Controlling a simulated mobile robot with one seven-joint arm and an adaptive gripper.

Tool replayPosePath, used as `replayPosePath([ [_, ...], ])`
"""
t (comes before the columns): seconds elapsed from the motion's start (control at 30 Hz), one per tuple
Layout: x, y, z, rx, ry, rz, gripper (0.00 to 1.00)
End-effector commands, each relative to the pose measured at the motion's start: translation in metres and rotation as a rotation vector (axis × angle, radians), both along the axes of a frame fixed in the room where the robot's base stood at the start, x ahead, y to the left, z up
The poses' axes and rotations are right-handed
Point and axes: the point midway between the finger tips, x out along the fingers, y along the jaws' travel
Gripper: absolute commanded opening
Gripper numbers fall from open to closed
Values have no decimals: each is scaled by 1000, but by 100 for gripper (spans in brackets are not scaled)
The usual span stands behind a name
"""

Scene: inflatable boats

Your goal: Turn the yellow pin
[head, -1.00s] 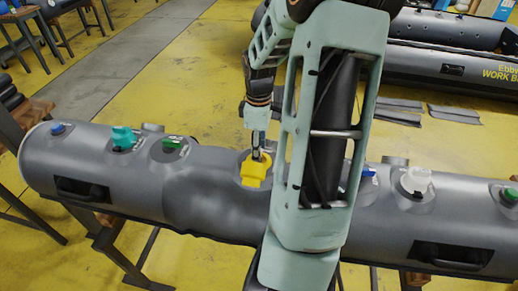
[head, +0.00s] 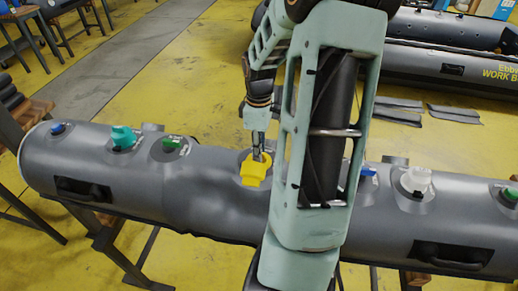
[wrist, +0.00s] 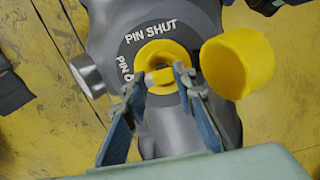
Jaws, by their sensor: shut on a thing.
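The yellow pin (wrist: 159,77) sits in the middle of a yellow ring-shaped valve on the grey tube. My gripper (wrist: 158,80) is shut on the pin, with one fingertip on each side of it. The yellow valve cap (wrist: 237,65) stands open to the right of the ring in the wrist view. A dark collar around the valve reads "PIN SHUT" (wrist: 157,32), and a second label at its left is partly hidden by a finger. In the head view my gripper (head: 258,152) reaches down to the yellow valve (head: 254,172); the pin itself is too small to make out there.
Another boat (head: 440,62) lies behind.

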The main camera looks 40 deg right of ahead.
Motion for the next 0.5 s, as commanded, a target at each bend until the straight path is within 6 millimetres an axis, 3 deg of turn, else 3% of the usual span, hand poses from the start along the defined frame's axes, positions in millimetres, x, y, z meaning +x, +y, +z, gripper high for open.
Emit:
replayPosePath([
  [0.5,0,0,-1,-3,-2,-376,1],
])
